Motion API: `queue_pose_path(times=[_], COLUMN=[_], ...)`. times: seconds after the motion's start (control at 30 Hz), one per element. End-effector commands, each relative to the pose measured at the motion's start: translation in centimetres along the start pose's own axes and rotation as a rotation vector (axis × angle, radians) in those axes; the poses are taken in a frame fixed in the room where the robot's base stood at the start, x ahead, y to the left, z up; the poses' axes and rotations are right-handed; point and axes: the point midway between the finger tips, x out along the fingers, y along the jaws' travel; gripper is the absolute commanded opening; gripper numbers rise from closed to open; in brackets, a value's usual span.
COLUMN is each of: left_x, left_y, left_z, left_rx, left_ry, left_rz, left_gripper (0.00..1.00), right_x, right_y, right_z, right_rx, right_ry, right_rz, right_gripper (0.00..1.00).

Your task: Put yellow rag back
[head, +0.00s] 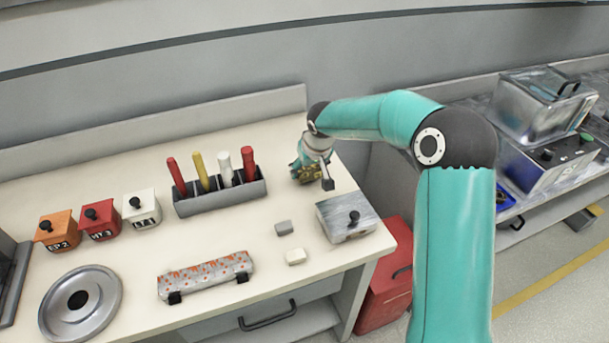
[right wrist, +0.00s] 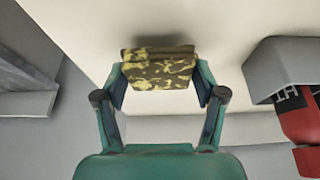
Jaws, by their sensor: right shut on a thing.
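The yellow rag (right wrist: 160,70) is a folded cloth, yellow blotched with dark brown. In the right wrist view it sits between the two fingers of my right gripper (right wrist: 160,85), which is shut on it. In the head view my right gripper (head: 306,171) is at the back right of the bench top, and a small part of the rag (head: 311,174) shows beside the fingers. The rag is at or just above the bench top; I cannot tell if it touches. My left gripper is not in view.
Left of my right gripper stands a grey rack (head: 220,197) with red, yellow and white handles. A metal box (head: 335,222) with a black knob, two small blocks and a patterned roll (head: 206,276) lie in front. Small lidded boxes (head: 100,222) stand left.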

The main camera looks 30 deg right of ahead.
Motion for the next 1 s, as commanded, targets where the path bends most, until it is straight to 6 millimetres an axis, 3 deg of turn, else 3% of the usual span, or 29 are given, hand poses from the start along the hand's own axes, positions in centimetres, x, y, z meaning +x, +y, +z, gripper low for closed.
queue_pose_path(times=[0.13, 0.5, 0.53, 0.67, 1.0], left_x=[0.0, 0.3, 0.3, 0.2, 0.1], left_y=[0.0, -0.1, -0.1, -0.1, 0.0], left_z=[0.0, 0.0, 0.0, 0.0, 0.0], left_rx=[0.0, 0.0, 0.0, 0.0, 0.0], left_ry=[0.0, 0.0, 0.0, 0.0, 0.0], left_rz=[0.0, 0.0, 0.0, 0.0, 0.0], left_gripper=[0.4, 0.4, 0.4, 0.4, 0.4], right_x=[1.7, 2.1, 2.1, 2.0, 2.0], right_y=[0.0, -0.1, -0.1, -0.1, -0.2], right_z=[0.8, 0.9, 0.9, 0.8, 0.8], right_rx=[-0.001, -0.001, -0.001, -0.001, -0.001], right_ry=[-0.002, 0.0, 0.0, 0.0, 0.0], right_rz=[0.0, -0.001, -0.001, -0.001, -0.002], right_gripper=[0.42, 0.42, 0.71, 0.93, 0.95])
